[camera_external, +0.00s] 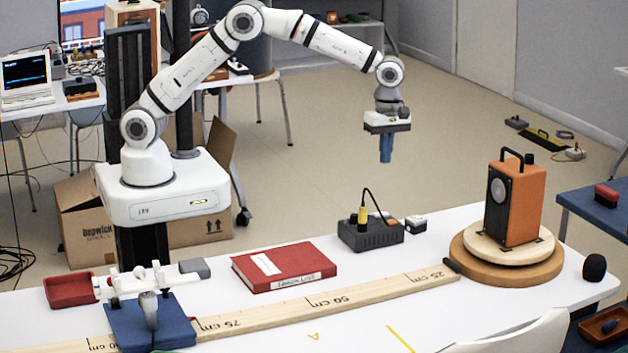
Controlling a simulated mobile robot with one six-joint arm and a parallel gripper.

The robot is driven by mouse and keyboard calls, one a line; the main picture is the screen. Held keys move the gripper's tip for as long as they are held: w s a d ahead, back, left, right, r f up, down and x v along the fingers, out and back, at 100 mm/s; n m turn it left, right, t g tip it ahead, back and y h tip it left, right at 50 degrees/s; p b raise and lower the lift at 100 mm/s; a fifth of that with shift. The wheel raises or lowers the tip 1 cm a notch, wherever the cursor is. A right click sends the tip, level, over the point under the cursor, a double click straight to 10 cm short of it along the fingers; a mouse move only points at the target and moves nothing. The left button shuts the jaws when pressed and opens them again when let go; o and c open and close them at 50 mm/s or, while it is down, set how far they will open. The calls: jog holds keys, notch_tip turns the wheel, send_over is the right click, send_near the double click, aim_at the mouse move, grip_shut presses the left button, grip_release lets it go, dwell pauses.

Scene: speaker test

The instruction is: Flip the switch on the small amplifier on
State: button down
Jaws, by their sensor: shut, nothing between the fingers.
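A small dark grey box (371,236), which looks like the small amplifier, sits on the white table near its back edge. A yellow plug with a black cable stands up from its top. Its switch is too small to make out, so I cannot tell its position. My gripper (386,158) points down with its blue fingers shut and empty. It is in the air, above and slightly right of the box in the picture, touching nothing.
A red book (285,267) lies left of the box. An orange speaker (515,200) stands on a round wooden turntable (540,270) at right. A small white-and-black block (416,224) is just right of the box. A long wooden ruler (335,300) crosses the table in front.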

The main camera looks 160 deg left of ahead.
aim_at(377, 213)
jog(key=shift+r, duration=0.25)
jog(key=shift+r+p, duration=0.1)
jog(key=shift+p, duration=0.25)
jog(key=shift+a+h+p, duration=0.15)
jog(key=shift+h+p, duration=0.45)
jog(key=shift+p, duration=0.35)
jog(key=f+p, duration=0.1)
jog(key=f, duration=0.3)
jog(key=d+f, duration=0.1)
jog(key=f, duration=0.4)
jog(key=d+f+p, duration=0.1)
jog(key=f, duration=0.4)
jog(key=shift+p, duration=0.35)
